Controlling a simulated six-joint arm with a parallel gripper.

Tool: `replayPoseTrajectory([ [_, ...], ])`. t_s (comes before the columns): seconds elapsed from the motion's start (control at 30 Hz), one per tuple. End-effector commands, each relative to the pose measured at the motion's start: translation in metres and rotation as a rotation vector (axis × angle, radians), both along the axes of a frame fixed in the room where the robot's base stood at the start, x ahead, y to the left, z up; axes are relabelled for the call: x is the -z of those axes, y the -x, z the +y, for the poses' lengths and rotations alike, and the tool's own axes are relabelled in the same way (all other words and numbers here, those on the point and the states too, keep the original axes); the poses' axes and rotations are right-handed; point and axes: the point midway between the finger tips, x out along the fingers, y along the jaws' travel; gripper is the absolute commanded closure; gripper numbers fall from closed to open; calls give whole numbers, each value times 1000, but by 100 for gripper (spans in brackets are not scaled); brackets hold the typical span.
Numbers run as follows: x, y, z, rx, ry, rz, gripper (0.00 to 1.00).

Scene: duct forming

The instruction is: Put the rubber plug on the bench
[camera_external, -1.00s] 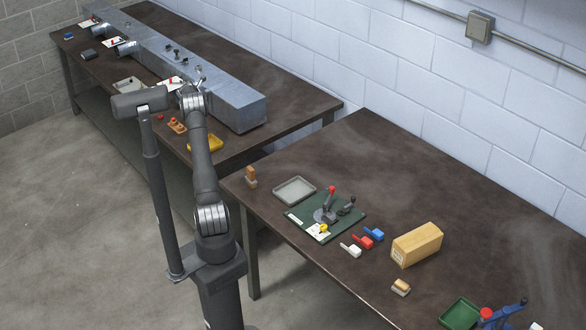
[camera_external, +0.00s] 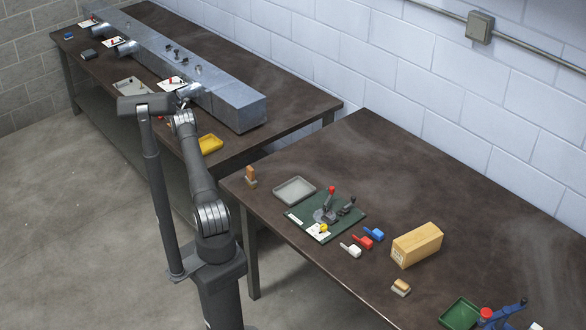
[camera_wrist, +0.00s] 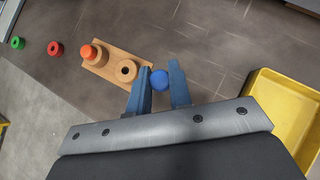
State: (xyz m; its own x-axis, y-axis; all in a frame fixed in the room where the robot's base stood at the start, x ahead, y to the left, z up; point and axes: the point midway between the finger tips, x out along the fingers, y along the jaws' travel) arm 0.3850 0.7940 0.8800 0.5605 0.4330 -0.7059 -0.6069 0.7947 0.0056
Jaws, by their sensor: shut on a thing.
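My gripper (camera_wrist: 158,88) has two blue fingers, shut on a round blue plug (camera_wrist: 159,80) in the wrist view. The plug's top shows between the fingertips, over the dark bench (camera_wrist: 215,40). Whether the plug touches the bench cannot be told. In the external view the bench (camera_external: 285,90) is the far one, and my arm hides the gripper and plug there.
Red (camera_wrist: 55,48) and green (camera_wrist: 17,42) round pieces lie further left. A yellow tray (camera_wrist: 262,90) is at right. Bare bench lies ahead.

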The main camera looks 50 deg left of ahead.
Motion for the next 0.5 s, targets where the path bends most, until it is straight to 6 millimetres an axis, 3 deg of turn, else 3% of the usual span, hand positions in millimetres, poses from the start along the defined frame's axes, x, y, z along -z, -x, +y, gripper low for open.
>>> replayPoseTrajectory([
  [0.23, 12, 7, 10, 1, -1, 0, 100],
  [0.5, 46, 7, 10, 0, -1, -1, 100],
])
